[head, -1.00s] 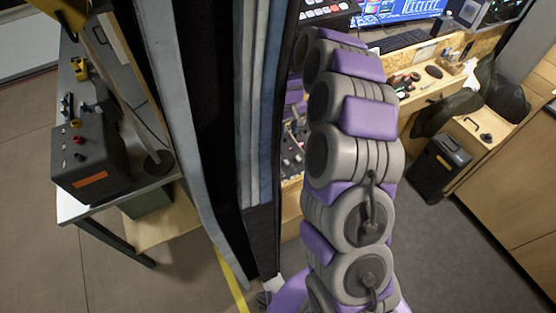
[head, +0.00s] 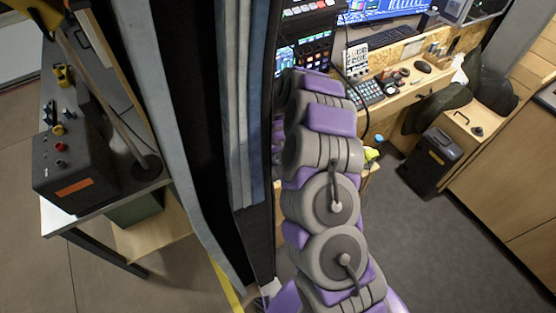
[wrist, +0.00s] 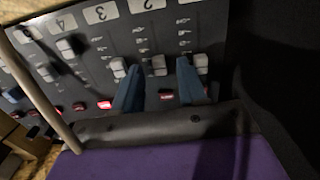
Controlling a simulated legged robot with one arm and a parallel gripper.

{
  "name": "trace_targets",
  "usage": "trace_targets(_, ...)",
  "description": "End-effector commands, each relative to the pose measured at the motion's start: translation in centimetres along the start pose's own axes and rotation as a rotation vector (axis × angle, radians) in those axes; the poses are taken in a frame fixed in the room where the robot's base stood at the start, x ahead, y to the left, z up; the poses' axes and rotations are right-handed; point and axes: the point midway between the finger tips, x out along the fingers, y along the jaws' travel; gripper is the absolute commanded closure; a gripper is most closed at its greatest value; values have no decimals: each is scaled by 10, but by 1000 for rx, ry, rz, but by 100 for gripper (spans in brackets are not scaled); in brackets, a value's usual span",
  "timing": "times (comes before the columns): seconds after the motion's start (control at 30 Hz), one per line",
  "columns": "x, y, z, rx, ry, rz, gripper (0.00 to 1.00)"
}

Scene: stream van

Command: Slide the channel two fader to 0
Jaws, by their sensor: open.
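The fader panel (wrist: 220,28) is a dark board with white number labels, close up in the wrist view. The channel two fader (wrist: 154,63) has a pale cap below the "2" label (wrist: 147,4). My gripper (wrist: 158,63) is open, with one blue finger on each side of that cap. I cannot tell whether either finger touches it. The channel three fader (wrist: 118,67) is just left of the left finger, and another fader (wrist: 201,63) is just right of the right finger. In the head view my arm hides the gripper and panel.
Red-lit buttons (wrist: 104,104) line the panel near the gripper. A cable (wrist: 40,90) crosses the wrist view at left. In the head view, a curtain (head: 238,110) hangs close left of my arm. A keypad (head: 368,92) sits on the desk; floor at right (head: 410,240) is open.

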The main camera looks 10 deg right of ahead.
Motion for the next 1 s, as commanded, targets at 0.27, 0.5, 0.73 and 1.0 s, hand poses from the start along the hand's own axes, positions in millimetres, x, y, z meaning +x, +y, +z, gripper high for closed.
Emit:
trace_targets(0.27,9,0,0,0,2,0,58)
trace_targets(0.5,9,0,0,0,1,0,73)
trace_targets(0.73,9,0,0,0,0,0,95)
trace_targets(1.0,9,0,0,0,0,0,100)
